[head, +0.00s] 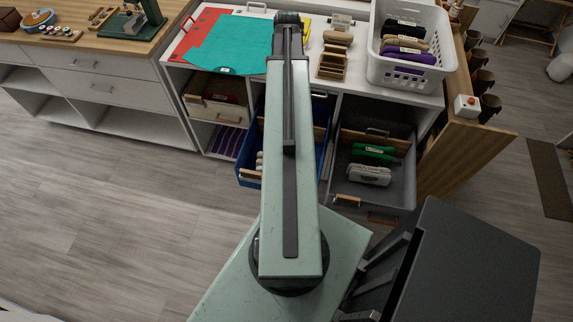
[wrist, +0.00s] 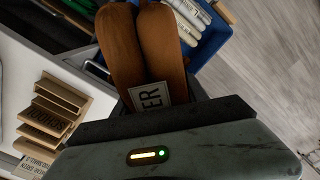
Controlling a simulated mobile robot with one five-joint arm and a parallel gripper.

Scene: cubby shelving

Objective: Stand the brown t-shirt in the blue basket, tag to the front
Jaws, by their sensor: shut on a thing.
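The brown t-shirt (wrist: 139,48) is folded into a thick double roll and held in my gripper (wrist: 152,98) in the wrist view. A white tag (wrist: 152,94) with dark letters, partly readable as "ER", shows on its end nearest the gripper body. The gripper is shut on the t-shirt. The blue basket (wrist: 208,47) lies beyond and to the right of the t-shirt, with several white rolled items in it. In the head view the blue basket (head: 246,184) sits in the middle cubby, largely hidden by my arm. The gripper and t-shirt are hidden there.
A grey basket (head: 345,189) with green and white rolls stands right of the blue one. On the counter are a white crate (head: 400,75) of folded clothes, a wooden rack (head: 333,63) and a teal cloth (head: 228,45). Open floor lies at left.

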